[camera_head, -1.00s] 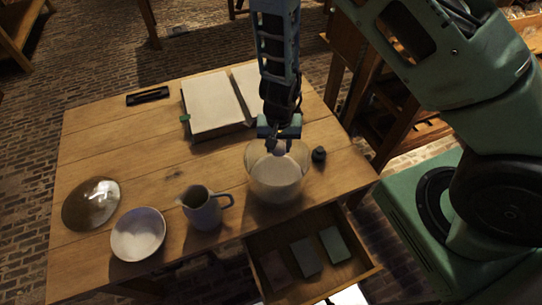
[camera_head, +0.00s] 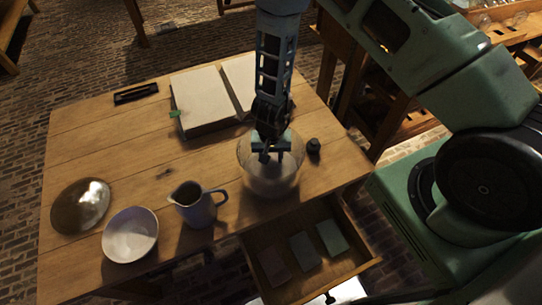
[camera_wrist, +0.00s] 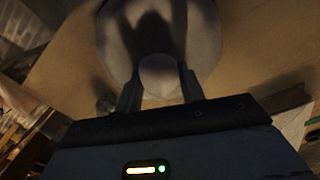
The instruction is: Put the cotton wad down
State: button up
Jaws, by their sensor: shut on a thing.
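My gripper (camera_head: 268,156) points down into the mouth of a clear glass jar (camera_head: 270,184) at the right of the table. In the wrist view my two fingers (camera_wrist: 158,90) are shut on a pale, rounded cotton wad (camera_wrist: 160,72). The wad is over the inside of the jar (camera_wrist: 200,25), whose round wall surrounds it. In the head view the wad is mostly hidden by my gripper and the glass. I cannot tell whether it touches the jar's bottom.
An open book (camera_head: 204,100) lies behind. An open drawer (camera_head: 262,240) with several blocks juts out in front.

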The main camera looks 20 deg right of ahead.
jog(key=shift+f, duration=0.2)
jog(key=o, duration=0.9)
jog(key=shift+o, duration=0.2)
jog(key=shift+r, duration=0.15)
